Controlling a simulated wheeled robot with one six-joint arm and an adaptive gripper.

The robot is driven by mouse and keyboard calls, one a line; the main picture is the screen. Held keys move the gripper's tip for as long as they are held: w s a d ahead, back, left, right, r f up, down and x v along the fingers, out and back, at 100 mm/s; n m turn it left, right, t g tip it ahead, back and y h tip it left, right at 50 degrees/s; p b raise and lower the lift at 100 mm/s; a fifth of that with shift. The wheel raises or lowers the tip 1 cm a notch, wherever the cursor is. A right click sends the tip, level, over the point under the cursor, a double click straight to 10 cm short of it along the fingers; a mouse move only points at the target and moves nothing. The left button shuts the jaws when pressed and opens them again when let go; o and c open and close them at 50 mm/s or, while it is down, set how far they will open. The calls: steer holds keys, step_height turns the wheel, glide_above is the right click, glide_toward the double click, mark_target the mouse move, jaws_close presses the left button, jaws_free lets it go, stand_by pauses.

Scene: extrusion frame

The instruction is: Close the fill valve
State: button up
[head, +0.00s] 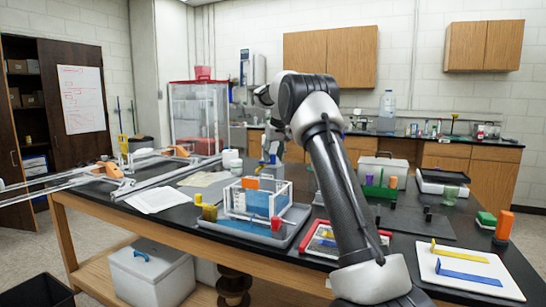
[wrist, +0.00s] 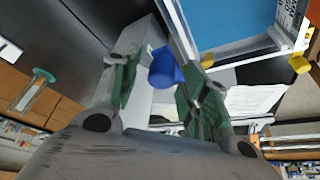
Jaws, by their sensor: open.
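A clear-walled tank with blue panels (head: 257,201) stands on a grey tray (head: 287,235) on the black bench. In the wrist view a blue panel of it (wrist: 228,20) fills the top right. A small blue knob (wrist: 165,68) shows between my fingers, close to the tank's pale frame edge. It may be the fill valve's handle; I cannot tell for sure. My gripper (wrist: 163,92) is open, with one green-padded finger on each side of the knob. I cannot tell whether either finger touches it. In the head view my gripper (head: 271,158) is small behind the tank, partly hidden.
A whiteboard tray with blue and yellow pieces (head: 470,277) lies at the right. Aluminium rails with orange clamps (head: 121,186) lie at the left. A yellow knob (wrist: 299,63) is right of my fingers.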

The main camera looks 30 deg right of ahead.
steer(key=v, duration=1.1)
steer(key=shift+r, duration=0.2)
steer(key=shift+s, duration=0.1)
steer(key=s+a+f+g, duration=0.1)
steer(key=s+f, duration=0.4)
steer(key=f, duration=0.3)
steer(key=s+a+f, duration=0.1)
steer(key=s+a, duration=0.3)
steer(key=s, duration=1)
steer(key=s+a+f, duration=0.2)
steer(key=s+a, duration=0.2)
steer(key=s, duration=1.1)
steer(key=s+a+f+n+t, duration=0.1)
steer(key=s+a, duration=0.3)
steer(key=s, duration=1.1)
steer(key=shift+a+f, duration=0.2)
steer(key=shift+f, duration=0.1)
